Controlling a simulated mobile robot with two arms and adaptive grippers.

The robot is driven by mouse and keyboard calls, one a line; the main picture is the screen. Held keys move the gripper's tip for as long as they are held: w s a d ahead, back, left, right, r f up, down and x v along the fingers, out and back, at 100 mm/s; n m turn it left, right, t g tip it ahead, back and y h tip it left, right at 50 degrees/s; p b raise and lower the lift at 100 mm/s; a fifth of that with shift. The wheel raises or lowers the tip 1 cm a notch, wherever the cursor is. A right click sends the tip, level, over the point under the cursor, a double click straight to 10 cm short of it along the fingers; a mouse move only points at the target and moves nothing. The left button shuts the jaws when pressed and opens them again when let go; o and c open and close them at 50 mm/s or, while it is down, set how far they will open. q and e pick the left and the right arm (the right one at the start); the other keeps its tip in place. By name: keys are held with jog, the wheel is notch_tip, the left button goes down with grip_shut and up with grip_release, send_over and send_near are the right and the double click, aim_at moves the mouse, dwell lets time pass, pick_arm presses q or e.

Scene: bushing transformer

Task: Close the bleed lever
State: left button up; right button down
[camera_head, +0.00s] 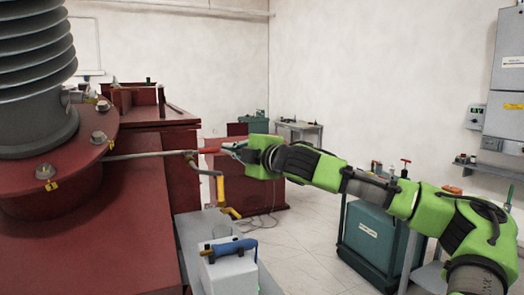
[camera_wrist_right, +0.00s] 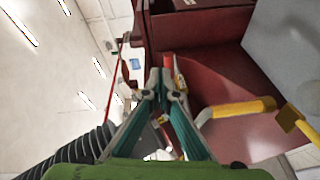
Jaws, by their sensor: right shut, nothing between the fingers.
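A thin grey pipe (camera_head: 150,155) runs from the flange of the dark red transformer to a small valve. A red lever (camera_head: 210,150), which looks like the bleed lever, points right from this valve, roughly level. My right gripper (camera_head: 234,149) is shut and empty, with its tips at or very near the lever's free end. Whether they touch cannot be told. In the right wrist view the shut fingertips (camera_wrist_right: 162,78) are just below a short red piece (camera_wrist_right: 168,62), which seems to be the lever's end. My left gripper is not in view.
A pipe with a yellow lower part (camera_head: 220,187) hangs below the valve; yellow parts (camera_wrist_right: 240,108) show right of the fingers in the wrist view. A blue-handled tool (camera_head: 230,249) lies on a white box below. Green cabinet (camera_head: 372,238) stands beneath my right arm.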

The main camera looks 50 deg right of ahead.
pick_arm(q)
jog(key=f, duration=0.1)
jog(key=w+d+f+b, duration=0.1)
jog(key=b, duration=0.1)
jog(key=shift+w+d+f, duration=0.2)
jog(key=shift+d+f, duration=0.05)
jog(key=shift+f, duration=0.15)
pick_arm(e)
jog(key=s+d, duration=0.5)
jog(key=d, duration=0.1)
jog(key=shift+d+r, duration=0.2)
jog(key=shift+d, duration=0.2)
jog(key=shift+s, duration=0.15)
